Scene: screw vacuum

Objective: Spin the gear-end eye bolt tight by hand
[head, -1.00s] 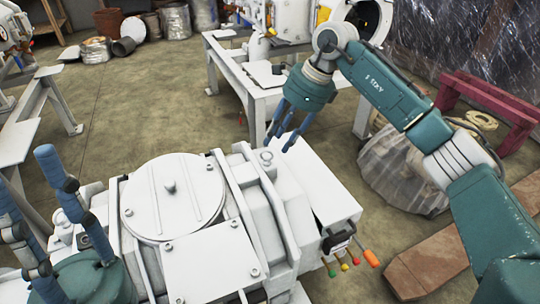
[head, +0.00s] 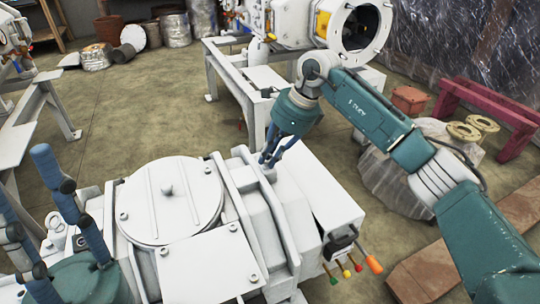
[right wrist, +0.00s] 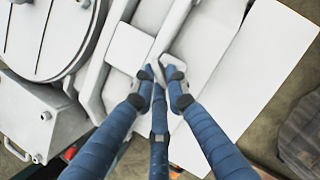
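The white gear-end eye bolt (head: 269,175) stands on the far end of the white machine (head: 262,215), mostly hidden by my fingers. My right gripper (head: 270,161) comes down over it from above. In the right wrist view, the blue fingertips of my right gripper (right wrist: 159,78) are drawn together around the small white eye bolt (right wrist: 157,67). They appear to touch it. My left gripper (head: 40,205) is at the left edge of the head view, fingers spread and pointing up, holding nothing visible.
A round bolted cover (head: 170,200) lies on the machine's near part. Colored knobs (head: 373,264) stick out at its right end. A white stand (head: 255,90) with another machine is behind. A plastic-wrapped bundle (head: 395,185) sits on the floor to the right.

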